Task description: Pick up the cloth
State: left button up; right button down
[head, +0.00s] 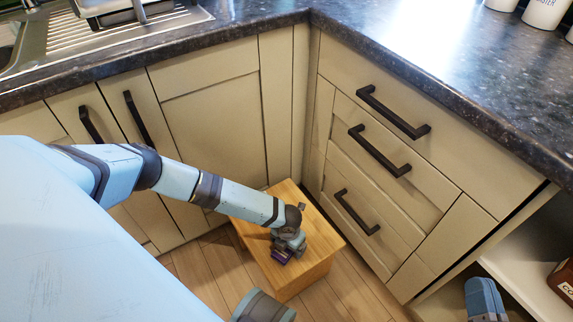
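A small dark purple thing (281,257), likely the cloth, shows on or just above the top of a wooden box-like stool (318,247). That gripper points down over the stool top, directly at the purple thing. I cannot tell whether its fingers are open or shut on it.
The stool stands on a plank floor (206,271) in the corner between cream cupboards (212,115) and drawers with dark handles (379,150). A dark worktop (420,60) runs above. An open shelf (525,262) is at the lower right.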

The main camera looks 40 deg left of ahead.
pick_arm(q)
jog(key=c, duration=1.1)
jog(key=shift+r, duration=0.1)
pick_arm(e)
jog(key=shift+r, duration=0.1)
